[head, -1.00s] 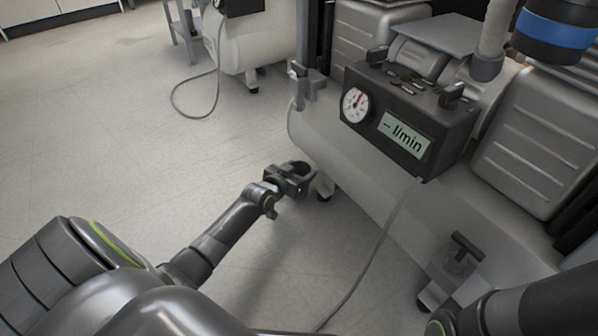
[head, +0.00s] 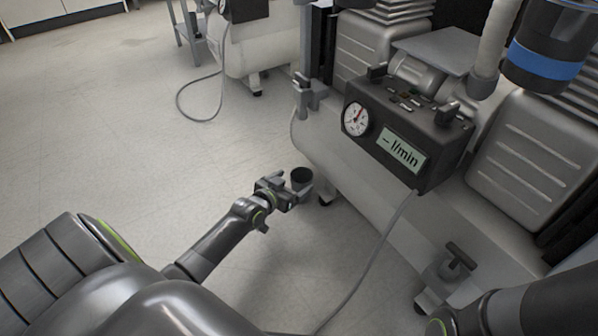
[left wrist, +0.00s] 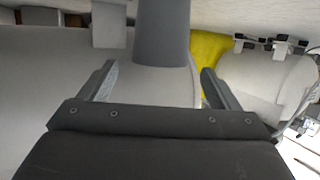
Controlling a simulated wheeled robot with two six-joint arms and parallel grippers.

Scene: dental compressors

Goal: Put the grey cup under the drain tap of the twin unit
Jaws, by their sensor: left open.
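The grey cup (head: 301,182) stands upright on the floor, its dark opening up, beside the left end of the large compressor's pale tank (head: 345,170). My left gripper (head: 290,193) is open, just left of and in front of the cup. In the left wrist view the cup (left wrist: 162,32) shows as a grey tapered shape beyond and between the two spread fingers (left wrist: 158,85). Two grey tap-like fittings show on the tank, one at its left end (head: 309,98) and one at its front right (head: 452,265). My right gripper is out of view.
A black control box (head: 400,135) with a gauge and display sits above the tank. Its grey cable (head: 372,262) hangs to the floor. A caster (head: 326,198) is close to the cup. Another compressor (head: 262,50) stands behind. Floor at left is clear.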

